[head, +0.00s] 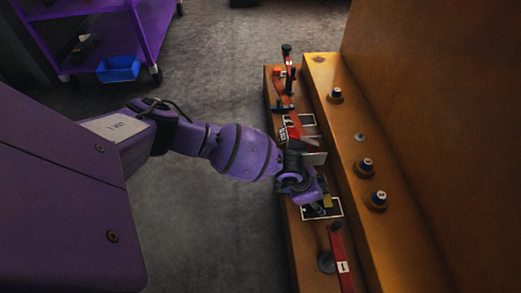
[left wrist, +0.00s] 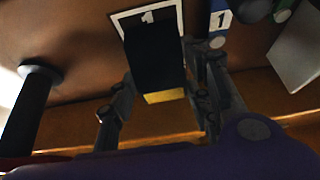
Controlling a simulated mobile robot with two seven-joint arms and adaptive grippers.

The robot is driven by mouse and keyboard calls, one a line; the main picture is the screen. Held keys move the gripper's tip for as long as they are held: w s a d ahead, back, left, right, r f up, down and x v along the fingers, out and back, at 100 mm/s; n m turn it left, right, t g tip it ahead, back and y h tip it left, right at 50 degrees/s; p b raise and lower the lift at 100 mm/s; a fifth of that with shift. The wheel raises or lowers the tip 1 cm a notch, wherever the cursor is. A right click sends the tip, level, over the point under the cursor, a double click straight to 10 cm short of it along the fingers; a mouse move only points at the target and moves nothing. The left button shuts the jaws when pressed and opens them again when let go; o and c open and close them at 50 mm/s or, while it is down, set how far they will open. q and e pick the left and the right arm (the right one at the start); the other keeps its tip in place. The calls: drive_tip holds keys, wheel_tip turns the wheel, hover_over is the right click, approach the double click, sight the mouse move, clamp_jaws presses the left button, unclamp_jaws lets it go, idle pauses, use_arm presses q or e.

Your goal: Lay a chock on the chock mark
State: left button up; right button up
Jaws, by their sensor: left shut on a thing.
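The black chock (left wrist: 155,58) with a yellow end is between the two fingers of my left gripper (left wrist: 160,108) in the left wrist view. The gripper is shut on it. In the head view my left gripper (head: 314,202) is at the white-outlined mark on the lower orange ledge, and a yellow bit of the chock (head: 327,200) shows beside it. I cannot tell whether the chock touches the surface. My right gripper is not in view.
Several round knobs stand on the higher ledge (head: 346,135). A purple cart (head: 98,37) stands far left.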

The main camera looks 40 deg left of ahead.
use_arm(q)
drive_tip(key=shift+w+d+r, duration=0.1)
drive_tip(key=shift+w, duration=0.1)
drive_tip(key=o, duration=1.4)
drive_tip(key=shift+o, duration=0.6)
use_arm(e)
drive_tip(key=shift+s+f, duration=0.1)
use_arm(q)
drive_tip(key=shift+r, duration=0.15)
drive_tip(key=p+v, duration=0.5)
drive_tip(key=v, duration=0.7)
drive_tip(key=shift+s+f+p, duration=0.2)
drive_tip(key=shift+p, duration=0.2)
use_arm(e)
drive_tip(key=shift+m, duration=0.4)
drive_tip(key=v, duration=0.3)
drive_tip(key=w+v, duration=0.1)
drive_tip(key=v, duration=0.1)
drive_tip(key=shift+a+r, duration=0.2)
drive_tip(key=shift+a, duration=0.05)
